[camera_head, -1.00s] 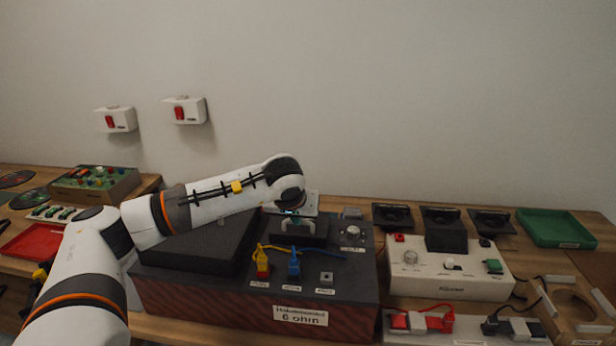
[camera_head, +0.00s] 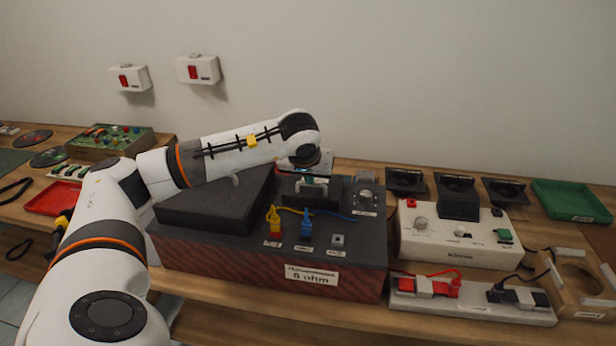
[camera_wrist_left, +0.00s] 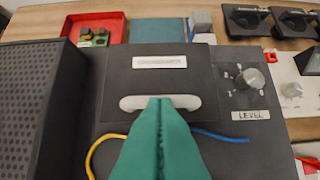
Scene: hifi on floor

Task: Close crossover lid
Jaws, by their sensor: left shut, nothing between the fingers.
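The crossover lid (camera_head: 330,194) is a dark panel on top of the big dark box near its back edge. In the left wrist view the lid (camera_wrist_left: 118,76) carries a white label and a pale handle (camera_wrist_left: 131,103). I cannot tell how far it is tilted. My left gripper (camera_head: 311,181) is over the lid. Its teal fingers (camera_wrist_left: 160,101) are shut with nothing between them and overlap the middle of the handle in the picture. Whether they touch it is unclear. The box (camera_head: 225,262) has a red-brown front with a 6 ohm label. My right gripper is out of view.
A dark speaker panel (camera_head: 215,205) lies left of the lid. A level knob (camera_head: 366,196) is to its right. Yellow and blue plugs (camera_head: 306,226) with cables stand in front. A white device (camera_head: 460,245) and a power strip (camera_head: 470,300) are at right.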

